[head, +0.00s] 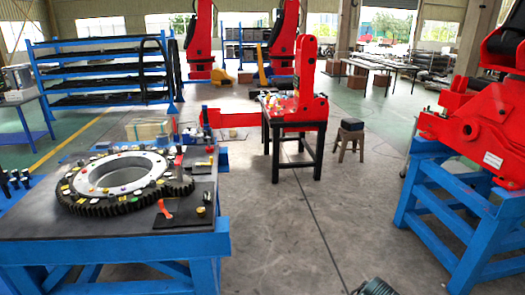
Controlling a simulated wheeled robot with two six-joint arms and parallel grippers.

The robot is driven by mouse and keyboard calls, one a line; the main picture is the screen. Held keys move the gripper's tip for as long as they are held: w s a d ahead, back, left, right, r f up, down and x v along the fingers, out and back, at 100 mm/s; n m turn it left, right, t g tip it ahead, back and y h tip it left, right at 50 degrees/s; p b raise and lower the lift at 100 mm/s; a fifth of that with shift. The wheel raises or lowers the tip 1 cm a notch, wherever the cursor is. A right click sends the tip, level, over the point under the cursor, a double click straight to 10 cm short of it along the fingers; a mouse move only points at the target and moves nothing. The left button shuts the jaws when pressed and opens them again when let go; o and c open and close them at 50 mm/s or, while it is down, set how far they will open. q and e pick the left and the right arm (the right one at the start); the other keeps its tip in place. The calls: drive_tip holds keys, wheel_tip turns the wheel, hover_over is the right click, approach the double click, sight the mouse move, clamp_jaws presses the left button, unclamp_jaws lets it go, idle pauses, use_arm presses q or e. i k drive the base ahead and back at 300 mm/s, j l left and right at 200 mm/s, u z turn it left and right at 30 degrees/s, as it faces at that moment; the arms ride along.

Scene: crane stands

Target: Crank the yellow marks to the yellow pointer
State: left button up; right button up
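A large ring gear (125,206) with dark outer teeth and a pale inner ring lies flat on a dark-topped blue table (40,222) at the left. Several small coloured marks sit around its upper face, some of them yellowish. A small red piece (165,209) stands at the gear's front right edge. A brass-coloured knob (207,198) stands on a dark plate at the table's right side. Which piece is the yellow pointer and which is the crank is too small to tell. Neither of my grippers shows in the head view.
A black stand (291,141) bearing a red crane part (306,85) is in the middle, with a stool (351,136) beside it. A blue stand (430,212) with large red machinery is at the right. A blue rack (100,72) is behind. The floor between is mostly clear.

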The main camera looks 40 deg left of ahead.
sight(183, 185)
drive_tip(key=i+u, duration=0.15)
drive_tip(key=i, duration=0.3)
drive_tip(key=i+l+u, duration=0.2)
drive_tip(key=i, duration=0.2)
drive_tip(key=i+u, duration=0.15)
drive_tip(key=i, duration=0.3)
drive_tip(key=i+u, duration=0.25)
drive_tip(key=u, duration=0.2)
drive_tip(key=i+l+u, duration=0.2)
drive_tip(key=u, duration=0.2)
drive_tip(key=i+l+u, duration=0.25)
drive_tip(key=u, duration=0.2)
drive_tip(key=i+l+u, duration=0.15)
drive_tip(key=u, duration=0.25)
drive_tip(key=i+l+u, duration=0.2)
drive_tip(key=u, duration=0.2)
drive_tip(key=i+l+u, duration=0.15)
drive_tip(key=l+u, duration=0.2)
drive_tip(key=i+l+u, duration=0.1)
drive_tip(key=l+u, duration=0.65)
drive_tip(key=l, duration=0.15)
drive_tip(key=i+l+u, duration=0.2)
drive_tip(key=l, duration=0.3)
drive_tip(key=k+j, duration=0.05)
drive_tip(key=k, duration=0.05)
